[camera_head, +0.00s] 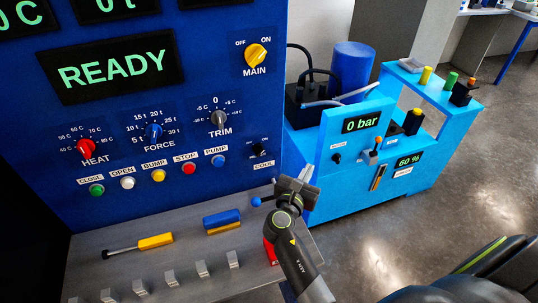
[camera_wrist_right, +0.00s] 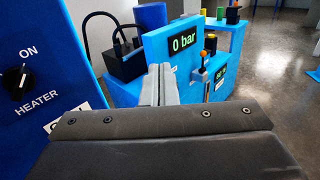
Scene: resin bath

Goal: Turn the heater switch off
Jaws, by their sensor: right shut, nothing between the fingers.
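The heater switch is a black knob with a white pointer mark on the blue panel. In the right wrist view the heater switch (camera_wrist_right: 18,83) shows at the left edge with the words ON and HEATER. Its pointer points up toward ON. In the head view the heater switch (camera_head: 258,150) sits at the panel's lower right corner, its lettering small. My right gripper (camera_head: 307,173) is shut and empty, to the right of and a little below the switch, apart from it. Its fingers (camera_wrist_right: 161,84) also show in the right wrist view, clear of the panel. My left gripper is not in view.
The blue panel (camera_head: 205,60) carries several other knobs and a row of coloured buttons, with PUMP (camera_head: 218,160) nearest. A grey ledge (camera_head: 205,248) below holds blue and yellow handles. A light blue machine (camera_head: 340,170) stands close at right.

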